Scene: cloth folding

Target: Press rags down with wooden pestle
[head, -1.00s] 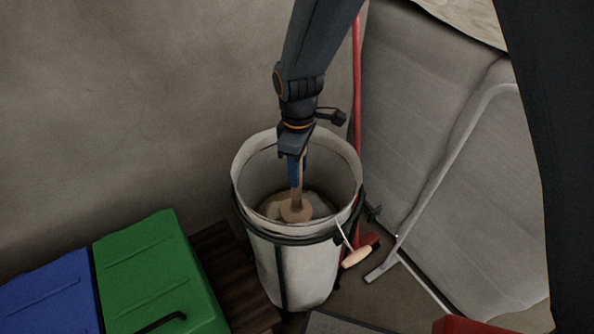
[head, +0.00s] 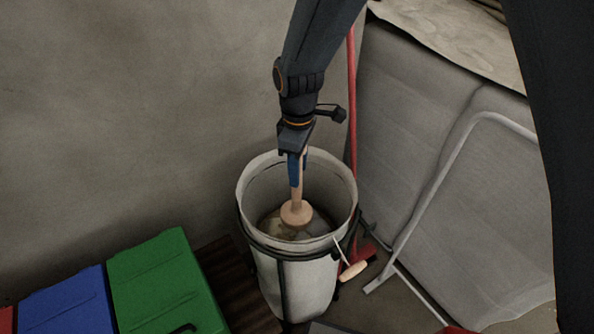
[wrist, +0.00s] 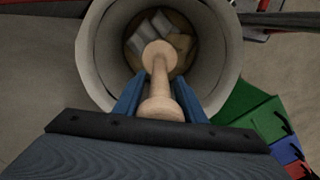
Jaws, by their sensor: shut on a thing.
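My gripper (head: 296,170) is shut on the wooden pestle (head: 296,212), which hangs roughly upright with its round head down inside the white bin (head: 292,286). In the wrist view the blue fingers of my gripper (wrist: 159,98) hold the pestle (wrist: 160,84) from both sides, and its head is over the rags (wrist: 176,36). The rags, tan and grey, lie at the bottom of the bin (wrist: 88,60). In the head view the rags (head: 272,226) show partly beside the pestle head. Whether the head touches them I cannot tell.
Green (head: 162,278) and blue (head: 68,304) lidded boxes stand at lower left, beside dark wooden slats (head: 236,284). A red pole (head: 351,100) and a grey tubular frame (head: 450,160) are right of the bin. A wooden handle (head: 353,271) hangs at the bin's side.

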